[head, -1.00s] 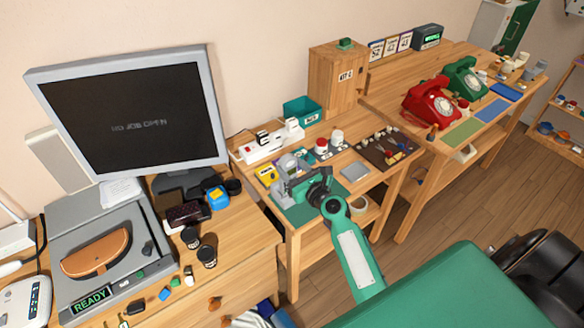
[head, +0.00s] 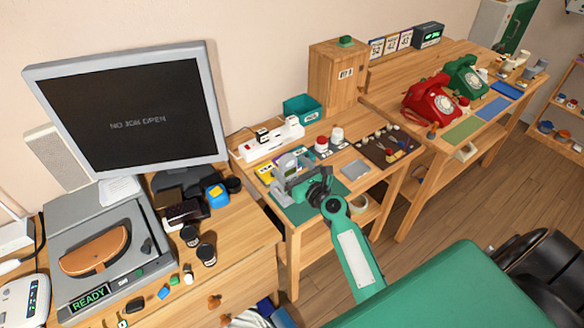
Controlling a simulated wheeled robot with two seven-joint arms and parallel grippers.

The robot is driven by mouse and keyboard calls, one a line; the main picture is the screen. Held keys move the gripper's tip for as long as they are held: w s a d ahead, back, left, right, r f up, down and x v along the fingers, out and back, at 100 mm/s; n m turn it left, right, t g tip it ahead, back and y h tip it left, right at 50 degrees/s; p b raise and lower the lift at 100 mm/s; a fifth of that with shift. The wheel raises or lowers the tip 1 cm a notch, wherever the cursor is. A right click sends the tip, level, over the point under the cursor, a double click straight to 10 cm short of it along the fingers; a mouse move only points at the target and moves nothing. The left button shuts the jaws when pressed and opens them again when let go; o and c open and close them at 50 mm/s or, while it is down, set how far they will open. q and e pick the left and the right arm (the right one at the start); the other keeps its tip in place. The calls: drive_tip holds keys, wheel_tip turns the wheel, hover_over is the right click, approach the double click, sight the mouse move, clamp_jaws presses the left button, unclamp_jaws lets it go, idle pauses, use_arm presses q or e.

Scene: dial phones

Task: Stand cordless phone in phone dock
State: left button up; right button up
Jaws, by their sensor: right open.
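My right gripper (head: 286,194) is over the green mat on the middle wooden table, its green arm coming in from the lower right. It is open, small in the view, and partly blocked by its own wrist. A grey upright device (head: 287,164) stands just behind it on the mat; I cannot tell whether it is the phone dock or whether the gripper touches it. I cannot make out the cordless phone for certain. A white device with a small screen (head: 24,300) is cut off at the lower left edge. My left gripper is not in view.
A monitor (head: 128,110) and a grey scanner-like machine with a brown pouch (head: 95,250) fill the left desk. A white power strip (head: 272,140), a wooden cabinet (head: 337,85) and a dark tray of small parts (head: 387,146) surround the mat. Red (head: 430,103) and green (head: 466,77) dial phones stand at right.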

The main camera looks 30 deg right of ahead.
drive_tip(key=s+d+b, duration=0.2)
drive_tip(key=s, duration=1.1)
drive_tip(key=shift+s, duration=0.35)
drive_tip(key=shift+a, duration=0.1)
